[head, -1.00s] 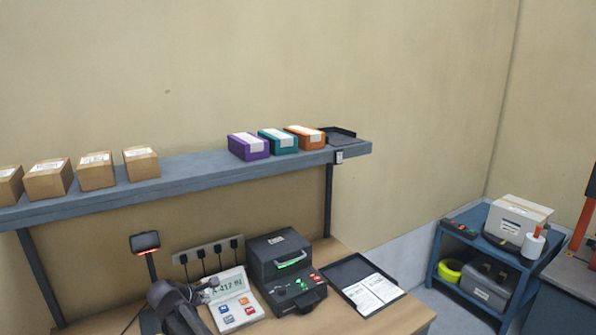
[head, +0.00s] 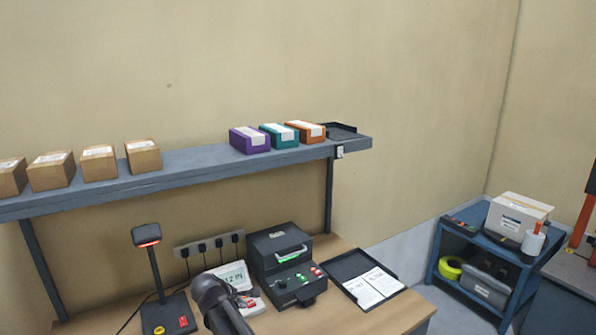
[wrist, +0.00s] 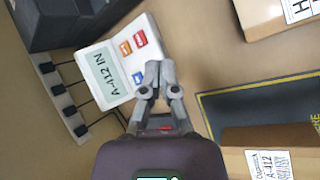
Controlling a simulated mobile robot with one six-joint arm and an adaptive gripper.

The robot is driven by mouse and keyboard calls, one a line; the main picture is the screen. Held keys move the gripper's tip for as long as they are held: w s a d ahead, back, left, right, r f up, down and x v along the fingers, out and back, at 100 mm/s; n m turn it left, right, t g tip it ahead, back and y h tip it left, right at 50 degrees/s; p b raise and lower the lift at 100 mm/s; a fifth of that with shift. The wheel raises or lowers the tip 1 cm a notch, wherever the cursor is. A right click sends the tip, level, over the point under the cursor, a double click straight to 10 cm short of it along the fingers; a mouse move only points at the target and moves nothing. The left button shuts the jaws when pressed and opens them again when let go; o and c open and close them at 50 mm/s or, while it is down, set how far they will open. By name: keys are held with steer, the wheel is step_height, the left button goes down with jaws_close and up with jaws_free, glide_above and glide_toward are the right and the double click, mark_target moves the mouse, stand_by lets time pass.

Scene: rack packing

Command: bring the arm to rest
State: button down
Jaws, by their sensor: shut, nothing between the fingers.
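My gripper (wrist: 160,75) is shut and empty in the wrist view, with its fingertips together near the lower edge of the white display unit (wrist: 112,60). In the head view my arm covers part of this display unit (head: 232,276), and the fingertips cannot be made out there.
A lamp-like scanner (head: 147,236) stands left of my arm. The black device (head: 282,262) and the tray with papers (head: 345,263) lie to the right. Cardboard boxes (head: 144,156) stand on the shelf above. In the wrist view a labelled carton (wrist: 275,160) is at lower right.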

steer(key=s+d+f+m+g+b, duration=0.1)
steer(key=s+d+f+m+b, duration=0.1)
steer(key=d, duration=0.7)
steer(key=s+d+f+m+g+y+b, duration=0.1)
steer(key=s+d+f+m, duration=0.3)
steer(key=d, duration=0.5)
steer(key=s+d+f+m+g+y+b, duration=0.1)
steer(key=s+d+f+m+g+b, duration=0.1)
steer(key=d+m, duration=0.5)
steer(key=shift+s+d+f+g+b, duration=0.2)
steer(key=shift+s+d+f+g, duration=0.2)
steer(key=shift+s+d, duration=0.25)
steer(key=shift+s+d+f+g+b, duration=0.2)
steer(key=shift+s+d+f+g, duration=0.1)
steer(key=shift+s+d+f, duration=0.25)
steer(key=s+d+f+m+g+y+b, duration=0.1)
steer(key=s+d+f+m+y+b, duration=0.1)
steer(key=s+d+m, duration=0.3)
steer(key=shift+s+d+f, duration=0.15)
steer(key=shift+s+d, duration=0.4)
steer(key=shift+d, duration=0.15)
